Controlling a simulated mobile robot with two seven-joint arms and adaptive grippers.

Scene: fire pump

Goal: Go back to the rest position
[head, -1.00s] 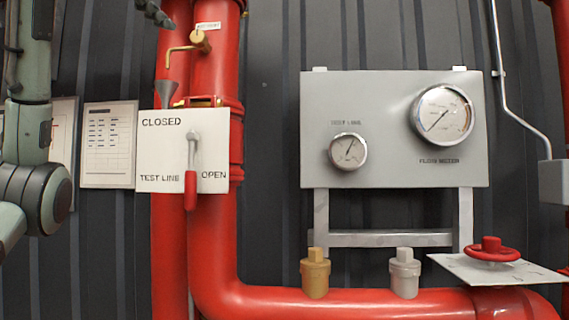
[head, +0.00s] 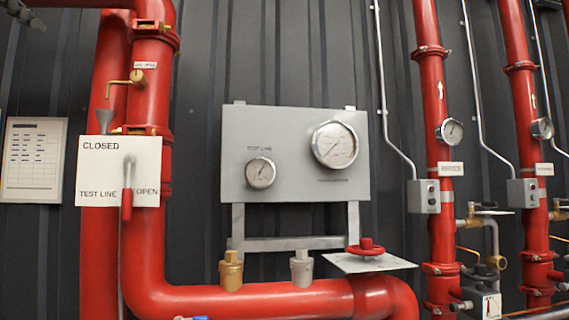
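A small part of my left gripper (head: 22,12) shows at the top left corner, up and left of the red pipes and touching nothing that I can see. Most of it is cut off, so its opening is hidden. My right gripper is out of view. The test line lever (head: 127,190) with its red grip hangs straight down over the white CLOSED/OPEN sign (head: 98,165), free of any gripper.
A grey gauge panel (head: 295,185) stands mid-view. Below it is a red handwheel (head: 366,247) above a horizontal red pipe (head: 250,300). Red risers with gauges and grey boxes (head: 424,196) are at right. A paper chart (head: 34,160) hangs at left.

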